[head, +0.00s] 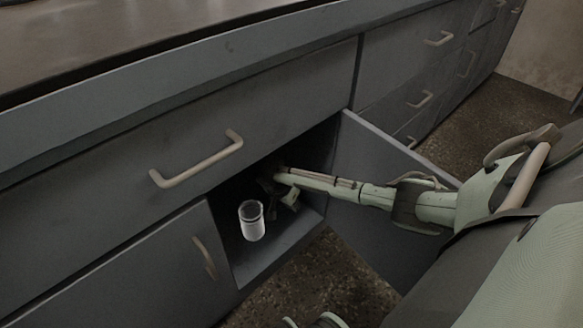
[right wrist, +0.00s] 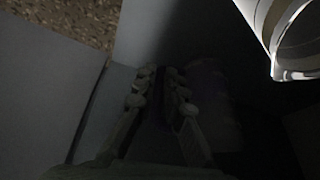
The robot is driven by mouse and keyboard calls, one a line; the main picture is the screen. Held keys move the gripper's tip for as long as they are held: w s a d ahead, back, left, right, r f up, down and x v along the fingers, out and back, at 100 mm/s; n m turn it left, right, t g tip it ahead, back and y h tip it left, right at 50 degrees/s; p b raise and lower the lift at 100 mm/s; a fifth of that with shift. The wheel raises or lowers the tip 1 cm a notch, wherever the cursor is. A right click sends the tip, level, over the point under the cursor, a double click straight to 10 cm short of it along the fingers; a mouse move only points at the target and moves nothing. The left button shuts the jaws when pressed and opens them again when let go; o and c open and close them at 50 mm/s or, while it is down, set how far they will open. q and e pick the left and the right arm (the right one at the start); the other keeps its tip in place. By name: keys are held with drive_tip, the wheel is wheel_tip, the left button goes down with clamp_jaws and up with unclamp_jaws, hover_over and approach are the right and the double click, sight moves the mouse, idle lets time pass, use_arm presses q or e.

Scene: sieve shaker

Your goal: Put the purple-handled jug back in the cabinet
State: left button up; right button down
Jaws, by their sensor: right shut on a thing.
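My right gripper (head: 276,188) reaches into the open cabinet (head: 262,262) under the counter. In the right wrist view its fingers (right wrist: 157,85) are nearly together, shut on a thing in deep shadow. A dim purplish shape (right wrist: 212,85) lies just right of the fingers; I take it for the purple-handled jug. Its outline and its contact with the cabinet floor are too dark to make out.
A clear beaker (head: 252,222) stands upright near the cabinet's front, close to my right gripper; its spouted rim (right wrist: 290,45) shows in the right wrist view. A closed drawer (head: 120,190) is above.

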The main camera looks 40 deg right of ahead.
drive_tip(key=shift+f+b, duration=0.35)
drive_tip(key=shift+f, duration=0.85)
drive_tip(key=c, duration=1.6)
unclamp_jaws()
drive_tip(key=shift+f, duration=0.15)
drive_tip(key=shift+r, duration=0.25)
drive_tip(key=p+v, duration=0.3)
drive_tip(key=v, duration=0.4)
drive_tip(key=shift+p, duration=0.35)
drive_tip(key=shift+s+a+r, duration=0.1)
drive_tip(key=shift+r, duration=0.05)
